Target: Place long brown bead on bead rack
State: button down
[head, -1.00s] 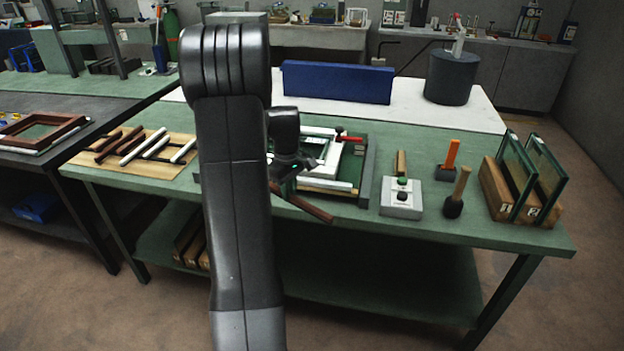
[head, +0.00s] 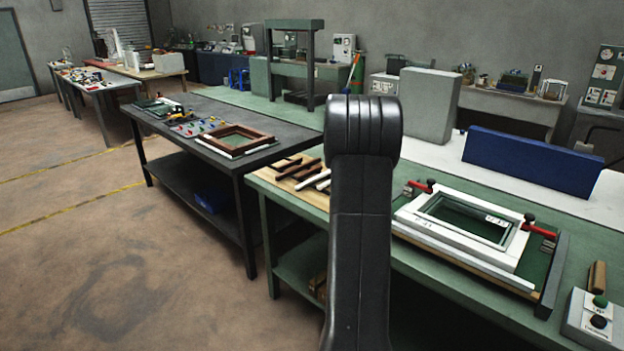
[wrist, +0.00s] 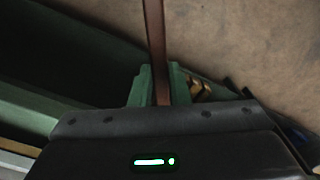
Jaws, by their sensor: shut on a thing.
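In the wrist view my gripper (wrist: 155,88) is shut on a long brown bead (wrist: 154,40), which sticks out from the jaws toward the top of the picture. In the head view my arm hides the gripper and the held bead. The bead rack (head: 258,185) is a tan board at the left end of the green table, partly hidden behind my arm. Brown beads (head: 299,172) and white beads (head: 315,180) lie across it.
A white frame (head: 460,262) lies in a green fixture with red-handled clamps on the green table (head: 572,253), right of my arm. A dark table (head: 262,158) with a brown frame (head: 236,139) stands to the left. Open floor lies at the left front.

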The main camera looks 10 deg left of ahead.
aim_at(282, 162)
jog(key=i+j, duration=0.15)
jog(key=j, duration=0.2)
jog(key=i+j, duration=0.15)
jog(key=j, duration=0.2)
jog(key=i+j, duration=0.15)
jog(key=j, duration=0.2)
jog(key=i+j, duration=0.15)
jog(key=j, duration=0.2)
jog(key=i+j, duration=0.15)
jog(key=j, duration=0.2)
